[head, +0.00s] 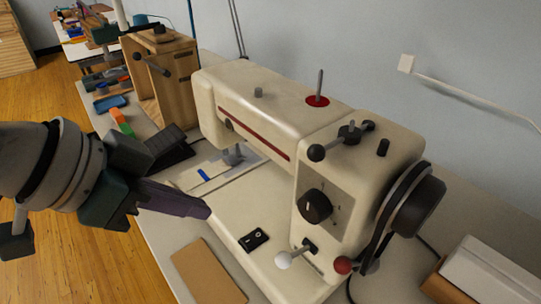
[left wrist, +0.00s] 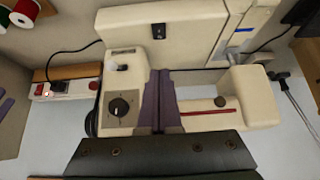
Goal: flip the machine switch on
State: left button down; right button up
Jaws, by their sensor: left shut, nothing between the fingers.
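The cream sewing machine (head: 270,110) stands on the table and also shows in the left wrist view (left wrist: 200,120). Its small black rocker switch (head: 254,239) sits on the front of the machine's base, and is at top centre of the left wrist view (left wrist: 158,31). I cannot tell which side of the rocker is pressed. My left gripper (head: 207,211) comes in from the left, its purple fingers shut and empty. The fingertips are left of the switch and apart from it; they also show in the left wrist view (left wrist: 159,75). My right gripper is not in view.
A white-tipped lever (head: 284,260) and a red knob (head: 343,265) stick out right of the switch. A black dial (head: 315,206) is above. A brown board (head: 208,272) lies in front. A white box (head: 492,270) is at the lower right.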

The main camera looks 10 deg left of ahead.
pick_arm(q)
jog(key=b, duration=0.3)
send_over(247, 242)
jog(key=s, duration=0.1)
jog(key=f, duration=0.5)
jog(key=a+f, duration=0.1)
jog(key=f, duration=0.1)
jog(key=shift+s+f, duration=0.1)
jog(key=shift+f, duration=0.15)
notch_tip(247, 242, down, 3)
jog(key=shift+f, duration=0.2)
jog(key=shift+f+b, duration=0.3)
jog(key=shift+f, duration=0.15)
jog(key=shift+s+a+f, duration=0.1)
jog(key=shift+s+f, duration=0.05)
jog(key=shift+f, duration=0.25)
jog(key=shift+r, duration=0.1)
jog(key=shift+r+p, duration=0.75)
jog(key=shift+p, duration=0.05)
